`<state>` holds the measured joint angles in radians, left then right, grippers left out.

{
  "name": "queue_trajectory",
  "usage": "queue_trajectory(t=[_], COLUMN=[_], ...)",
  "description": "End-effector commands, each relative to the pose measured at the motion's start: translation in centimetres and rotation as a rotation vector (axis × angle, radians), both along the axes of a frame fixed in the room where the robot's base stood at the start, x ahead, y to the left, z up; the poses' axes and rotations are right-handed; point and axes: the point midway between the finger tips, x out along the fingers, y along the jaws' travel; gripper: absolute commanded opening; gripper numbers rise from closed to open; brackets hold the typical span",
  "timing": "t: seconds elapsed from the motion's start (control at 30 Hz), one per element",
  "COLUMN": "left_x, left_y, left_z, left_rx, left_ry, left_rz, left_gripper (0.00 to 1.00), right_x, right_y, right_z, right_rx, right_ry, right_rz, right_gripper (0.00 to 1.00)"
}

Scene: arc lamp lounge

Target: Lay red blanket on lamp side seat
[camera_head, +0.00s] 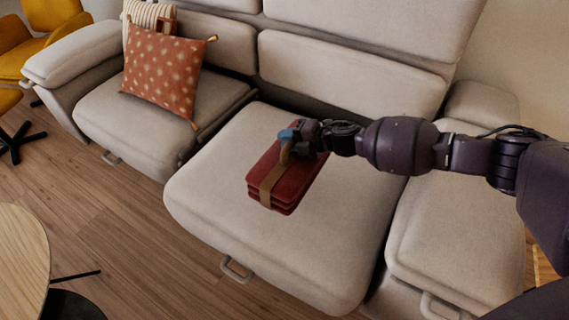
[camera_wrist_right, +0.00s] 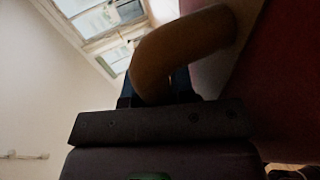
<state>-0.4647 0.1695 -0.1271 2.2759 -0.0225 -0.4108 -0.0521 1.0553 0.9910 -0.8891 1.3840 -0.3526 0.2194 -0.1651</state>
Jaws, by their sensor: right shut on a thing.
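The red blanket (camera_head: 292,182) is a folded stack with a tan strap (camera_head: 269,187) around it. It is at the middle seat (camera_head: 225,185) of the beige sofa; I cannot tell whether it rests on the cushion or hangs just above it. My right gripper (camera_head: 287,137) is shut on the strap's loop at the top of the blanket. In the right wrist view the tan loop (camera_wrist_right: 185,45) is large and close, with dark red cloth (camera_wrist_right: 290,90) at the right. The lamp is not visible. My left gripper is not in view.
The right sofa seat (camera_head: 455,215) is bare, partly under my right arm. The left seat (camera_head: 120,115) holds a rust patterned pillow (camera_head: 165,72) and a striped cushion (camera_head: 150,14). A round wooden table (camera_head: 20,265) stands at lower left, a yellow chair (camera_head: 22,45) at upper left.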

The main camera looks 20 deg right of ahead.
Motion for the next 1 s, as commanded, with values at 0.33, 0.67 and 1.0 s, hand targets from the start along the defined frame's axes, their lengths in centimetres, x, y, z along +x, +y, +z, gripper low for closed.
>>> queue_trajectory(t=[0.33, 0.67, 1.0], left_x=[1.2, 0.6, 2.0], left_y=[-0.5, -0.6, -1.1], left_z=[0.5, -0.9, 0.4], left_rx=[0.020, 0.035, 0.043], left_ry=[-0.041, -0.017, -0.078], left_rz=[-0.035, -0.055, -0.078], left_gripper=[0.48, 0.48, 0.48], right_x=[0.1, -0.1, 0.1], right_y=[0.0, 0.1, 0.0], right_z=[-3.6, -7.4, -9.3], right_rx=[0.002, 0.003, 0.001], right_ry=[-0.003, 0.006, -0.005], right_rz=[0.000, -0.001, 0.001], right_gripper=[0.00, 0.00, 0.00])
